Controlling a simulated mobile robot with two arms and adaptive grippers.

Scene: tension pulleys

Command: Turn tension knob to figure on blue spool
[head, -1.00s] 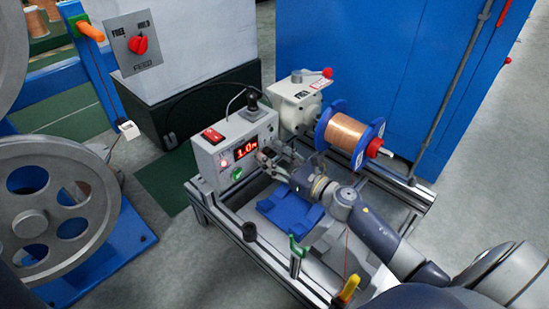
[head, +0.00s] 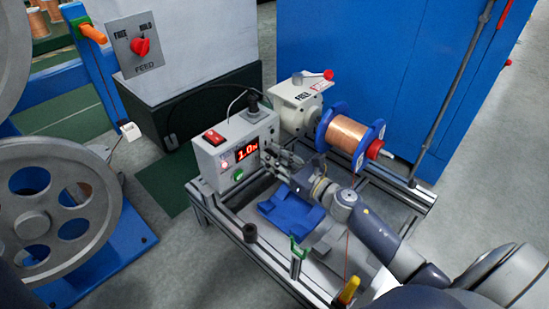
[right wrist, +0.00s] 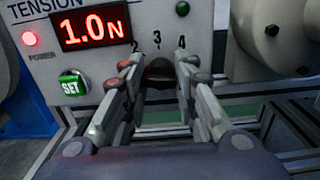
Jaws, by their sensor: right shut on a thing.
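The tension box (head: 236,148) has a red display (head: 246,151) reading 1.0 N; the display also shows in the right wrist view (right wrist: 90,28). The dark tension knob (right wrist: 160,73) sits below the dial figures 2, 3 and 4. My right gripper (right wrist: 160,78) has its fingers on both sides of the knob and is shut on it. In the head view my right gripper (head: 273,157) hides the knob. The blue spool (head: 348,135), wound with copper wire, is on the right; the figure on its pale flange label is too small to read. My left gripper is not in view.
A green SET button (right wrist: 73,84) is left of the knob. A red switch (head: 214,137) is on top of the box. A white housing with a red-tipped lever (head: 327,75) stands behind. A blue cabinet (head: 380,60) closes off the back.

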